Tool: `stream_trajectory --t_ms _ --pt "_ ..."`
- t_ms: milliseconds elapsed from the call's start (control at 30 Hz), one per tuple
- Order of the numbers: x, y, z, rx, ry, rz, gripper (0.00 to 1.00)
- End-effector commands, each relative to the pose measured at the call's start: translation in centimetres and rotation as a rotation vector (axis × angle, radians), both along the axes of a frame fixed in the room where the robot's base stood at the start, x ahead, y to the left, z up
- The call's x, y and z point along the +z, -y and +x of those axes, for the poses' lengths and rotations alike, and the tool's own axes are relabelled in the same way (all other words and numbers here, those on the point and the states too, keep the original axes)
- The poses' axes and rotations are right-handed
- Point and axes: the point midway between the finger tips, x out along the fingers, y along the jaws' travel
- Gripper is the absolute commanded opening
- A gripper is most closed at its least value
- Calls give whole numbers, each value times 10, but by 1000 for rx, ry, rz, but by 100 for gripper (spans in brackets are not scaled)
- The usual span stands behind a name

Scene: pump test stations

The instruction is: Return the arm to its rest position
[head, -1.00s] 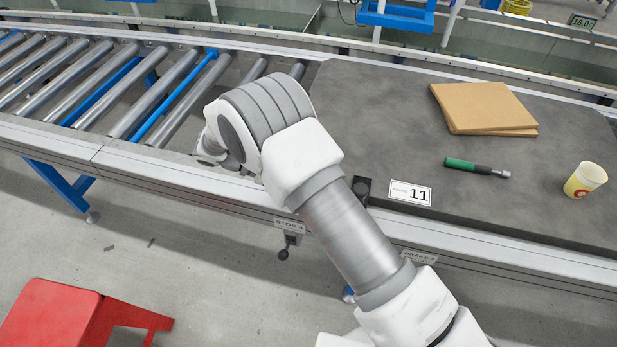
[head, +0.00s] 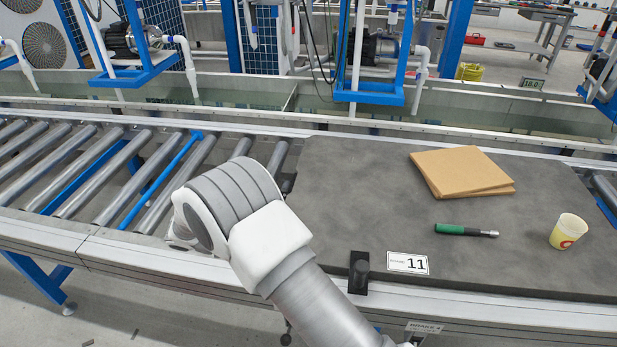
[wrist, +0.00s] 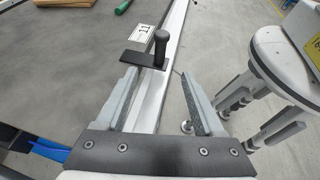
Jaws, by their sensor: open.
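My arm reaches up from the bottom of the head view, bent at a grey-banded joint above the conveyor's near rail. My gripper is hidden behind the arm in the head view. In the wrist view my gripper (wrist: 163,103) is open, its two grey fingers apart with nothing held between them. Beyond the fingertips in the wrist view a black upright handle on a flat black base (wrist: 150,55) stands at the edge of the grey work surface (wrist: 70,60). The same black handle (head: 359,272) shows in the head view, right of my arm.
On the grey board (head: 350,190) lie brown cardboard sheets (head: 462,173), a green-handled tool (head: 465,230), a cup (head: 568,231) and a label marked 11 (head: 407,263). Rollers (head: 100,175) run to the left. Blue frames with pumps (head: 130,45) stand behind the conveyor.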

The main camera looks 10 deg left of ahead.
Motion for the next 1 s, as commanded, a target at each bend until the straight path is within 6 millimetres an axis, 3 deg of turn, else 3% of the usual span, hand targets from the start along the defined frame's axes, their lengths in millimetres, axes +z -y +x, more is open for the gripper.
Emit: stream_trajectory --t_ms 133,267,600,1000 --pt "3 2 1 -9 3 10 70" --pt "22 14 7 -60 25 69 70" --pt "105 81 13 -328 161 371 70" --pt "183 161 -18 -655 397 714 70"
